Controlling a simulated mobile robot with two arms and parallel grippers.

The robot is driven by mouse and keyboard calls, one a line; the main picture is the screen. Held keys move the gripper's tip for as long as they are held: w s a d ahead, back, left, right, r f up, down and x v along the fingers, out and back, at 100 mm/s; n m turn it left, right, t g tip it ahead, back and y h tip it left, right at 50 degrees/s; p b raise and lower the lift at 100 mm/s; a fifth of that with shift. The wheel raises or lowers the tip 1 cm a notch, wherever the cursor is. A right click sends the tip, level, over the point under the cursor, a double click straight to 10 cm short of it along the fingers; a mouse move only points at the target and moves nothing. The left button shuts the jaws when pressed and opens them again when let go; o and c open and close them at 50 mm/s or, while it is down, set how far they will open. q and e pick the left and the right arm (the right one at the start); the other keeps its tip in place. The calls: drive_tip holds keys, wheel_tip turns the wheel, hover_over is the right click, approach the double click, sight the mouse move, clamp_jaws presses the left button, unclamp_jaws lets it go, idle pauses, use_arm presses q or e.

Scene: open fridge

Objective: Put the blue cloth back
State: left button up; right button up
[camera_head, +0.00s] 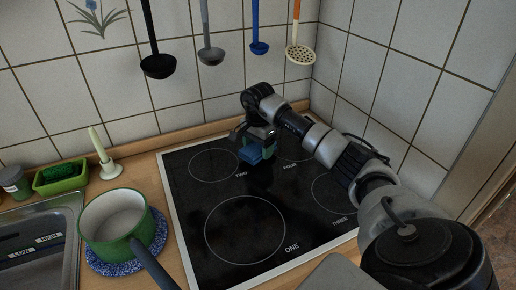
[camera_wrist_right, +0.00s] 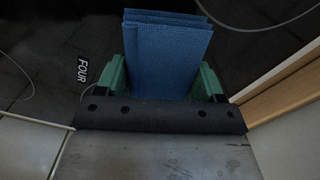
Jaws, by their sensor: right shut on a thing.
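A folded blue cloth (camera_head: 251,153) is in my right gripper (camera_head: 256,141), above the black stovetop (camera_head: 245,228). In the right wrist view the cloth (camera_wrist_right: 167,55) sits between the two green fingers of the gripper (camera_wrist_right: 165,78), its folded layers showing at the far end. The right gripper is shut on it, between the burner marked TWO and the one marked FOUR. I cannot tell whether the cloth touches the stovetop. My left gripper is not in view.
A green pot (camera_head: 117,224) stands on a blue mat left of the stove, its handle reaching towards the stove's edge. Several ladles hang on the tiled wall, including a black one (camera_head: 158,66).

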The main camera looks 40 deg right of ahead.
sight(258, 146)
drive_tip(key=shift+f, duration=0.7)
drive_tip(key=shift+f, duration=0.1)
drive_tip(key=o, duration=1)
drive_tip(key=shift+c, duration=0.2)
drive_tip(key=shift+r, duration=0.35)
wheel_tip(258, 146, up, 12)
drive_tip(key=b, duration=0.1)
drive_tip(key=shift+f, duration=0.2)
